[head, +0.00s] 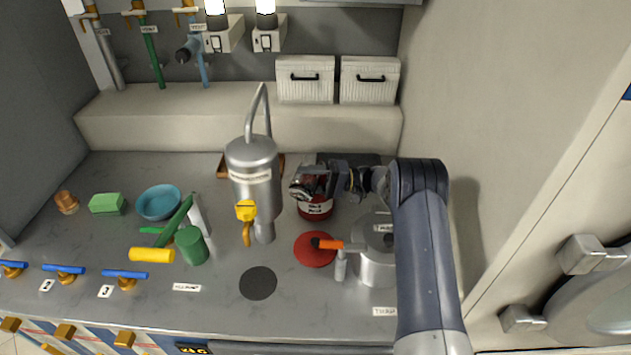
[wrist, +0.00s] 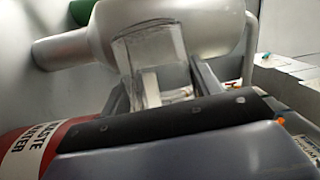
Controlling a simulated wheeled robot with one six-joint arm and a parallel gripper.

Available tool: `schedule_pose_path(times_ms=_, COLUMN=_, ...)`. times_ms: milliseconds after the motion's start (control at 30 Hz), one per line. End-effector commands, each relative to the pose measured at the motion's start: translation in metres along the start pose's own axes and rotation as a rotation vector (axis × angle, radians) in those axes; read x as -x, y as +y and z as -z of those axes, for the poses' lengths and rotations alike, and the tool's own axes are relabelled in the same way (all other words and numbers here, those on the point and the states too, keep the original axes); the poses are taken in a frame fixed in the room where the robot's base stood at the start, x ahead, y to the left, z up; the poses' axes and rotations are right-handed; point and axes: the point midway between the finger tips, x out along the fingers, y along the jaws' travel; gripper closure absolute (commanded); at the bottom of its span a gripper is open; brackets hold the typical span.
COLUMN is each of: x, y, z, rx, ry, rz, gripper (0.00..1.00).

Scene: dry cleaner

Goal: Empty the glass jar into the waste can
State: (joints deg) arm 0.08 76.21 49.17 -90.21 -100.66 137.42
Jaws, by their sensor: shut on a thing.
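My gripper (head: 312,182) is shut on the clear glass jar (wrist: 150,52), which shows between the two fingers (wrist: 178,85) in the wrist view. In the head view the jar (head: 299,188) is small and partly covered by the gripper. It is above or just beside the top of the red waste can (head: 316,209). The can has a white label and also shows at the lower left of the wrist view (wrist: 50,138). The jar looks tilted in the head view. I cannot tell whether anything is left in it. The can's opening is mostly hidden.
A steel tank with a yellow tap (head: 252,170) stands close left of the gripper. A steel pot (head: 375,262) with an orange-handled valve is in front, beside a red disc (head: 315,249). A black disc (head: 258,283) and a blue bowl (head: 158,202) lie further left.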

Motion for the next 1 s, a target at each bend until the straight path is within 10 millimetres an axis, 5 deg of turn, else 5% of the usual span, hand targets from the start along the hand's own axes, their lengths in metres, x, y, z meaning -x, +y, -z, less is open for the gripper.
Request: schedule_pose_path(times_ms=1000, x=-0.0005, y=-0.0069, z=0.0024, rx=-0.093, ry=0.016, rz=0.04, gripper=0.7)
